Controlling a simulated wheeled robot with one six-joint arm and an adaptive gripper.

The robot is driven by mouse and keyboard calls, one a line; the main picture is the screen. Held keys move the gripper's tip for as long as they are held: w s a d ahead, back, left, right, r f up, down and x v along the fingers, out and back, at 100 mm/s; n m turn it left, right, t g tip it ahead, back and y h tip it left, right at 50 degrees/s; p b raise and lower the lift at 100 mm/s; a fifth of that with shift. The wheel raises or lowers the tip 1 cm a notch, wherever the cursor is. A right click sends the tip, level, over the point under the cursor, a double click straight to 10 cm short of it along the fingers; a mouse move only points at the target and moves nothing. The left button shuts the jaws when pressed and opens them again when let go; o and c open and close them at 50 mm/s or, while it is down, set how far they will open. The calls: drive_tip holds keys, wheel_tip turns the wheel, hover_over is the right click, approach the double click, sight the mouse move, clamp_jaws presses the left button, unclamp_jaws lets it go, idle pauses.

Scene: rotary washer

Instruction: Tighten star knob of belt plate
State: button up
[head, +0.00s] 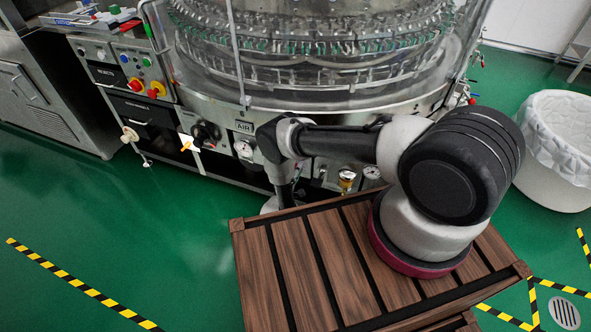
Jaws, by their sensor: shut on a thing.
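The rotary washer (320,70) stands at the back, with a clear round cover over rings of small green-and-metal parts. A black knob-like part (205,133) sits on its lower front, left of a gauge. I cannot tell whether it is the star knob of the belt plate. No belt plate can be made out. My arm reaches left from its base at the right, then bends down in front of the machine. Its far end drops behind the wooden top edge, so my gripper and whatever is in it are hidden.
A control panel (125,72) with red and green buttons is at the upper left. A gauge (243,148) marked AIR is on the front. A white lined bin (555,150) stands at the right. Green floor (110,225) at the left is clear, with yellow-black tape.

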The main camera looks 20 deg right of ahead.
idle(0.4)
drive_tip(key=o, duration=1)
drive_tip(key=shift+s, duration=0.1)
drive_tip(key=v, duration=1.2)
